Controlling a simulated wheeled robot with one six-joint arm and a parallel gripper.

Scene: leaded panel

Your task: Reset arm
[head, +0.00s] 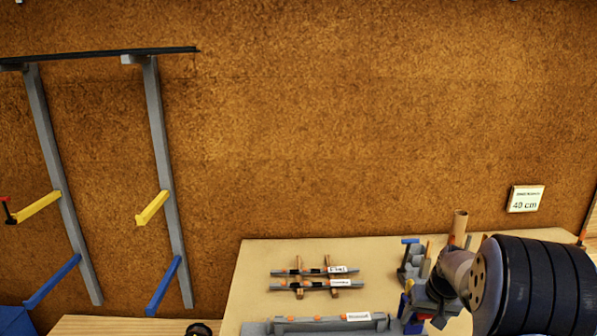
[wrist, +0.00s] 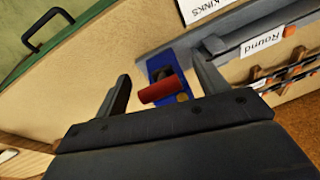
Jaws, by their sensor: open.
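My gripper (wrist: 165,80) is open in the wrist view, its two grey fingers spread apart. A blue block with a red cylindrical handle (wrist: 160,90) shows in the gap between the fingers; I cannot tell how far beyond them it is. The fingers do not appear closed on anything. In the head view my arm comes in from the right edge, over the right part of the workbench (head: 255,275). My gripper is low there, largely hidden by my own arm and the tools around it.
Labelled strips (head: 315,284) lie across two wooden bars on the bench. A long grey fixture (head: 320,323) lies at the front. A grey block holding tools (head: 413,262) and an upright tube (head: 459,225) stand close to my arm. A rack with yellow and blue arms (head: 155,150) is at left.

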